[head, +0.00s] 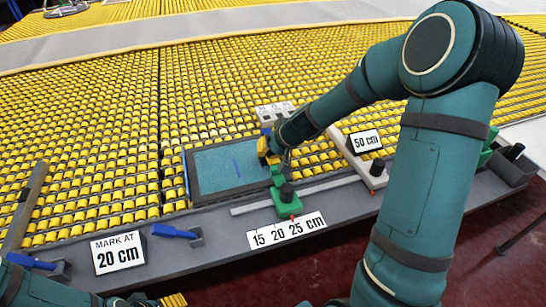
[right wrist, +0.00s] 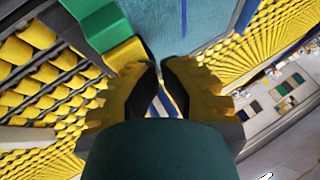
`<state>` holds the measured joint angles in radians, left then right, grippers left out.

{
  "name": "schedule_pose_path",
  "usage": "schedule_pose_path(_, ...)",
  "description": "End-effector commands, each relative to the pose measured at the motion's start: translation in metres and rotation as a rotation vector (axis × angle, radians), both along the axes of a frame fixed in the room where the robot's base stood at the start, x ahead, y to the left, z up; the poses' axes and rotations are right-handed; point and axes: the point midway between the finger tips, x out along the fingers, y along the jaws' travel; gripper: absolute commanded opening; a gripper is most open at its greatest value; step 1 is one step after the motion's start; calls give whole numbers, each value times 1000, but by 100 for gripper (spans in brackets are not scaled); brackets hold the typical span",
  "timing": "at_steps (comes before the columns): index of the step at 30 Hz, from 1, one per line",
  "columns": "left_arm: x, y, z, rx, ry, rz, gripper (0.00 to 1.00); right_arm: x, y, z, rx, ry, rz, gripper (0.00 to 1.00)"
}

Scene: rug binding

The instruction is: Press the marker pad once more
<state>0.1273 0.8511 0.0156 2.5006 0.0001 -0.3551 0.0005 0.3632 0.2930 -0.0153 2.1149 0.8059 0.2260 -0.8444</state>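My right gripper (head: 268,150) is over the right side of the blue rug panel (head: 215,165), beside a green marker carriage (head: 290,207) with a black knob. In the right wrist view its yellow-and-black fingers (right wrist: 162,65) are nearly together, with nothing clearly held. A green and yellow part (right wrist: 100,38) lies just left of the fingertips; I cannot tell if they touch it or which part is the pad. The panel (right wrist: 185,30) carries a dark blue line. The carriage stands above the "15 20 25 cm" scale (head: 287,232).
A "MARK AT 20 cm" sign (head: 118,252) stands at front left, near a blue-handled tool (head: 175,231). A "50 cm" sign (head: 365,142) is right of the gripper. Yellow rollers (head: 100,110) fill the table behind. My right arm hides part of the right side.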

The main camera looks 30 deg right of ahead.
Motion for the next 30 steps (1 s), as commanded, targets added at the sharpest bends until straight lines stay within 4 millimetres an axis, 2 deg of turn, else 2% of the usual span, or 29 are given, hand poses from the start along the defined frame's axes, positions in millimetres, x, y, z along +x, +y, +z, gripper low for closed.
schedule_pose_path(17,0,0,-1,0,0,0,70,-1,0,-4,1,3,0,0)
schedule_pose_path(30,0,0,16,0,0,0,70,-1,0,17,1,3,1,0)
